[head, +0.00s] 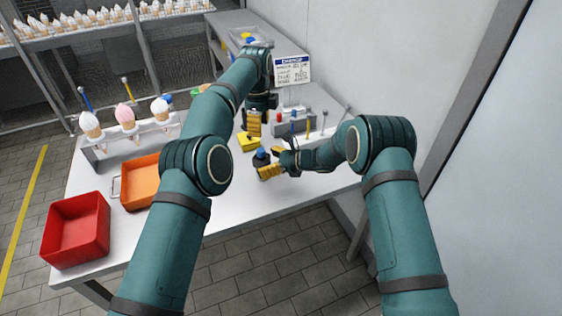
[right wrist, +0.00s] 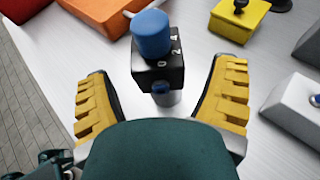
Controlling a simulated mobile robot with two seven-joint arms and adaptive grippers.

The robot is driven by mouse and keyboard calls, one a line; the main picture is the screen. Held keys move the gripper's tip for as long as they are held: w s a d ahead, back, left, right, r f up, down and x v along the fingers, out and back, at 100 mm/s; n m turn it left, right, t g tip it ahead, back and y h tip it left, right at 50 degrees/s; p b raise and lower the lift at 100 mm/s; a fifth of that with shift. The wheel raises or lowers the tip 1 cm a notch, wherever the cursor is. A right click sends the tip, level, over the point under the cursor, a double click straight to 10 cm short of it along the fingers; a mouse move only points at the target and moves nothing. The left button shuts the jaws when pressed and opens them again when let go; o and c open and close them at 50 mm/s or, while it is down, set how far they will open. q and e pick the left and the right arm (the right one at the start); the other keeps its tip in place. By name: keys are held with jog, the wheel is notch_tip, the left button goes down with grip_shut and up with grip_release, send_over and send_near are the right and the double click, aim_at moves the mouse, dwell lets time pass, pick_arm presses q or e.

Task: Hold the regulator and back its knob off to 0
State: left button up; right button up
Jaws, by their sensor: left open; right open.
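The regulator is a black block (right wrist: 158,72) with a blue cylindrical knob (right wrist: 153,34) on top and white digits, including 0 and 2, on its faces. In the right wrist view it stands ahead of and between the spread yellow fingers of my right gripper (right wrist: 163,100), with a gap on both sides. In the head view the regulator (head: 261,157) is small and partly hidden by my right gripper (head: 273,172), which is open beside it. My left gripper (head: 254,123) is open and empty, pointing down above the table behind the regulator.
A yellow block (head: 247,141) lies near my left gripper. A grey rack (head: 320,119) with tools stands behind to the right. A red bin (head: 76,230), an orange tray (head: 141,183) and a cone holder (head: 130,143) are at left. The table front (head: 240,205) is clear.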

jog(key=shift+x, duration=1.35)
